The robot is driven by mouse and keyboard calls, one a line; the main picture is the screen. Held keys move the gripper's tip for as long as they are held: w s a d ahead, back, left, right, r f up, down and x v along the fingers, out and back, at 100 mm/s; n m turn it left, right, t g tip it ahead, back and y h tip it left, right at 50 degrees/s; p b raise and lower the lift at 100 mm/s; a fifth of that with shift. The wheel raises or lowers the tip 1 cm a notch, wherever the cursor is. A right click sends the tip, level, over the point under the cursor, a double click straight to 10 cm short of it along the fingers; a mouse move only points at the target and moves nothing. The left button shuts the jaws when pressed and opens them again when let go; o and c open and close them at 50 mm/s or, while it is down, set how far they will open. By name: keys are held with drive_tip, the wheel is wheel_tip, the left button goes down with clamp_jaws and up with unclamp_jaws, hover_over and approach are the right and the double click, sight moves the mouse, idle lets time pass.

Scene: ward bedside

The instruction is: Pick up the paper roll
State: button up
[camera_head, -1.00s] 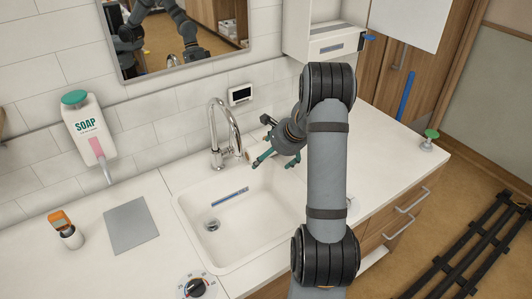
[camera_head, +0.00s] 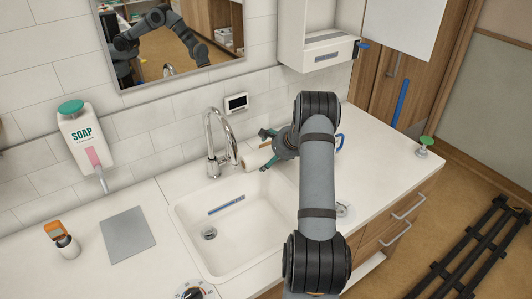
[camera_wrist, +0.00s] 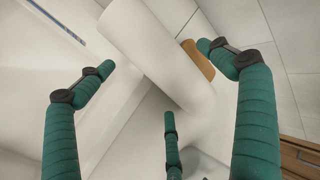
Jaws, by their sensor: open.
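The paper roll (camera_head: 255,159) is a pale cylinder on the counter, right of the tap and by the sink's back right corner. In the wrist view the white roll (camera_wrist: 158,52) runs diagonally between my fingers. A brown piece (camera_wrist: 198,60) shows beside it; I cannot tell whether it belongs to the roll. My gripper (camera_head: 268,150) has green fingers, spread open, at the right end of the roll. In the wrist view my gripper (camera_wrist: 158,75) has fingertips on both sides of the roll and one below; contact cannot be told. Part of the roll is hidden by my gripper.
The tap (camera_head: 216,145) stands close left of the roll. The sink (camera_head: 185,215) opens in front, with a blue strip (camera_head: 227,204) inside. A wall cabinet (camera_head: 320,40) hangs above right. A blue loop (camera_head: 340,142) and green-topped item (camera_head: 425,143) are on the right counter.

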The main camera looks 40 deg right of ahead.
drive_tip(key=shift+x, duration=1.2)
drive_tip(key=c, duration=0.3)
drive_tip(key=c, duration=1.3)
